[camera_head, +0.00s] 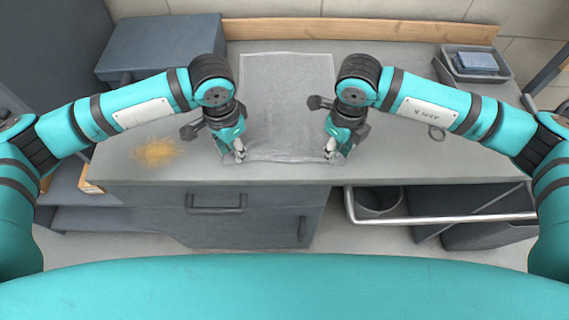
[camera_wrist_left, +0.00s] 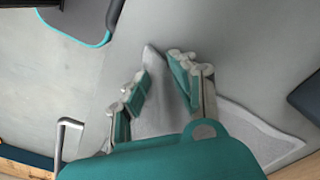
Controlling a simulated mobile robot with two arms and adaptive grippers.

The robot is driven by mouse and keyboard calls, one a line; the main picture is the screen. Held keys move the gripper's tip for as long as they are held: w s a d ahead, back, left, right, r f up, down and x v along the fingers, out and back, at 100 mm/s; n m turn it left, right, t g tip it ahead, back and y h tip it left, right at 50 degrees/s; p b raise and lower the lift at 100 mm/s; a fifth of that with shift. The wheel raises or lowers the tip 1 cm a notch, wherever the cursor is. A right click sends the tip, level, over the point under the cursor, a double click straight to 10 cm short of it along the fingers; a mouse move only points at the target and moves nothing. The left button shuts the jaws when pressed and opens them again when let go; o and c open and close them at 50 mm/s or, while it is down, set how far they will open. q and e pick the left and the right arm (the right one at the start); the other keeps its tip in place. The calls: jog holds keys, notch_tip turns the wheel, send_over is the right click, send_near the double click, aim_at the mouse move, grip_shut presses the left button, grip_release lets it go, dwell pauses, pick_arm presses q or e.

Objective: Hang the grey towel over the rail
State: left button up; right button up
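The grey towel (camera_head: 287,100) lies spread flat on the counter, its near edge close to the counter's front edge. My left gripper (camera_head: 239,152) is low at the towel's near left corner. In the left wrist view, its fingers (camera_wrist_left: 160,88) are apart, with a pointed part of the towel (camera_wrist_left: 154,112) between them. My right gripper (camera_head: 331,152) is low at the near right corner; its finger gap is too small to make out. The pale metal rail (camera_head: 450,219) runs below the counter front at the right, with nothing hanging on it.
A blue-grey box (camera_head: 160,45) stands at the back left of the counter (camera_head: 190,165). A yellowish patch (camera_head: 158,152) lies left of my left gripper. A tray (camera_head: 475,65) holding a blue block is at the back right. A drawer handle (camera_head: 216,205) juts out below.

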pick_arm(q)
jog(key=shift+a+f, duration=0.1)
jog(key=shift+f, duration=0.1)
grip_shut()
pick_arm(e)
jog(key=shift+f, duration=0.2)
grip_shut()
jog(key=shift+d, duration=0.1)
pick_arm(q)
jog(key=shift+s+a, duration=0.1)
pick_arm(e)
jog(key=shift+s, duration=0.1)
pick_arm(q)
jog(key=shift+r, duration=0.1)
pick_arm(e)
jog(key=shift+r, duration=0.1)
